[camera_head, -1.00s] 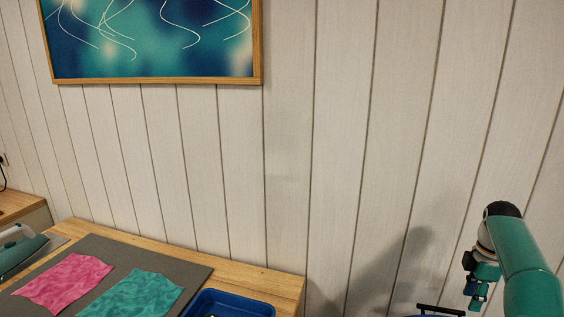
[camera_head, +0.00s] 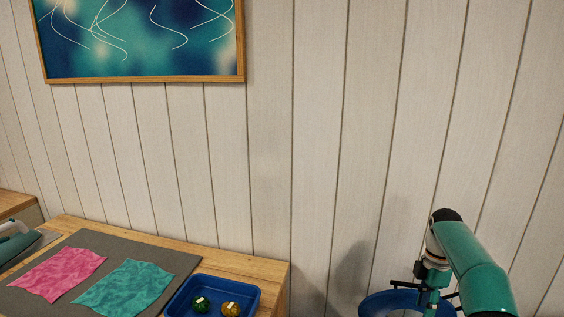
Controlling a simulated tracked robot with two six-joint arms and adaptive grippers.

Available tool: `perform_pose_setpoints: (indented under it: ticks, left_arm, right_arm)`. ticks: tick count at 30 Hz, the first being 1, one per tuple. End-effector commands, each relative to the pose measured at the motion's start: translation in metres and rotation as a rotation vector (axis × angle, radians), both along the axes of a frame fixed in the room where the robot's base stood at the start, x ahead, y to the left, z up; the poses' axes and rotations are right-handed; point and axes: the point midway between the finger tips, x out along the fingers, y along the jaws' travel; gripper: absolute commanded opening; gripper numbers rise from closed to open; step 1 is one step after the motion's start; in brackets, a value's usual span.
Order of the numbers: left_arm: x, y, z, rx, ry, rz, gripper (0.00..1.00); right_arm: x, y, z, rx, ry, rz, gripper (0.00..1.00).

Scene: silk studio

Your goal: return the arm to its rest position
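My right arm comes in from the lower right, teal with a black cap at its bend. My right gripper (camera_head: 430,300) hangs below that bend at the bottom edge, in front of a blue round rim. Its fingertips are not clearly visible, so I cannot tell whether it is open or holds anything. My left arm and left gripper are not in view.
A wooden table (camera_head: 228,261) carries a grey mat (camera_head: 186,258) with a pink cloth (camera_head: 58,273) and a teal cloth (camera_head: 125,288). A blue tray (camera_head: 252,292) holds a green ball (camera_head: 201,306) and a golden ball (camera_head: 231,309). A blue round-rimmed container (camera_head: 372,302) stands right of the table.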

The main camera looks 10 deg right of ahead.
Motion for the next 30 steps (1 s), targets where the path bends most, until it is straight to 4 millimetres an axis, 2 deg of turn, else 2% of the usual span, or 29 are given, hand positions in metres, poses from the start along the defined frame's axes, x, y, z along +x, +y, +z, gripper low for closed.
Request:
perform_pose_setpoints:
  ticks: [8,11,14,17,21,23,27,30]
  left_arm:
    - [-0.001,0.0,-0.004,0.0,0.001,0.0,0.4]
    - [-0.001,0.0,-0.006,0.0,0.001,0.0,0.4]
    - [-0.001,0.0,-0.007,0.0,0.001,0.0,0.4]
    - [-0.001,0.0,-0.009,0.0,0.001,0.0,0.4]
    - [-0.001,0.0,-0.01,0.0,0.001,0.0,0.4]
    - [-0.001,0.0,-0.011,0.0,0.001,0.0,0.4]
    - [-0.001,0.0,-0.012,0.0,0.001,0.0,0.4]
    - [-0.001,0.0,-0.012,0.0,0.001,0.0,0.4]
  right_arm:
    - [-0.004,0.078,-0.073,0.087,0.109,0.104,0.4]
    - [-0.015,0.119,-0.113,0.119,0.148,0.105,0.4]
    - [-0.035,0.167,-0.155,0.146,0.181,0.069,0.4]
    - [-0.064,0.212,-0.193,0.166,0.213,-0.001,0.4]
    - [-0.119,0.27,-0.235,0.18,0.255,-0.15,0.4]
    - [-0.145,0.292,-0.248,0.181,0.272,-0.234,0.4]
    - [-0.212,0.332,-0.268,0.165,0.307,-0.477,0.4]
    - [-0.256,0.35,-0.272,0.142,0.317,-0.707,0.4]
